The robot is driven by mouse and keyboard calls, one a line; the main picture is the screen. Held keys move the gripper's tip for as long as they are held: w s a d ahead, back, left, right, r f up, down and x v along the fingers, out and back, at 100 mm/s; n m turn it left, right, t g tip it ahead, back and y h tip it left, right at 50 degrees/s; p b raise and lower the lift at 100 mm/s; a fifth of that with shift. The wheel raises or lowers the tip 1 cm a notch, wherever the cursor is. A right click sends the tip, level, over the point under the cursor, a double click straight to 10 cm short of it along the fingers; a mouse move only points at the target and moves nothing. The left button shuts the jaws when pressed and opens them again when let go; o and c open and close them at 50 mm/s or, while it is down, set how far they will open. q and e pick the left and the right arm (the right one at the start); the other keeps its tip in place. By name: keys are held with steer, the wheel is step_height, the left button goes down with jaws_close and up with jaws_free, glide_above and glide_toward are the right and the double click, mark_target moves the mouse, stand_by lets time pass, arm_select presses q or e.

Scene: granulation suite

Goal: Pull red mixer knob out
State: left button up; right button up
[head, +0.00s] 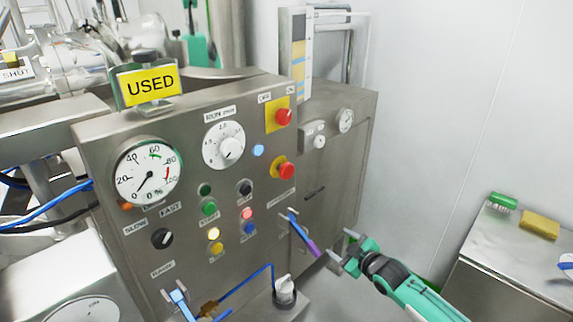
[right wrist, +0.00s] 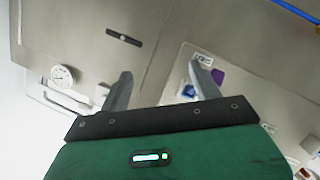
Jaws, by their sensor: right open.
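Two red knobs stand on the steel control panel (head: 120,225) in the head view. The upper red knob (head: 284,116) sits on a square yellow plate (head: 272,128). The lower red knob (head: 286,170) sits on a yellow backing below it. I cannot tell from the pictures which is the mixer knob. My right gripper (head: 343,252) is below and right of both knobs, apart from them. Its two fingers stand apart with nothing between them in the right wrist view (right wrist: 161,84). Neither red knob shows clearly in that view. My left gripper is not in view.
A blue and purple handle (head: 303,233) sticks out of the panel just left of my right gripper. Dials, lamps and small buttons fill the panel. A yellow USED sign (head: 149,84) stands on top.

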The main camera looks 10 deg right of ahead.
steer(key=s+a+r+n+y, duration=0.1)
steer(key=a+r+n+y, duration=0.25)
steer(key=r, duration=1.15)
steer(key=n+y+p, duration=0.2)
glide_toward(289, 172)
steer(key=shift+t+h, duration=0.3)
steer(key=shift+h, duration=0.05)
steer(key=p+x, duration=0.2)
steer(key=x, duration=0.3)
steer(key=p+x, duration=0.2)
steer(key=x, duration=0.2)
steer(key=shift+w+a+r, duration=0.1)
steer(key=shift+a, duration=0.4)
steer(key=shift+w+a, duration=0.3)
steer(key=shift+w, duration=0.1)
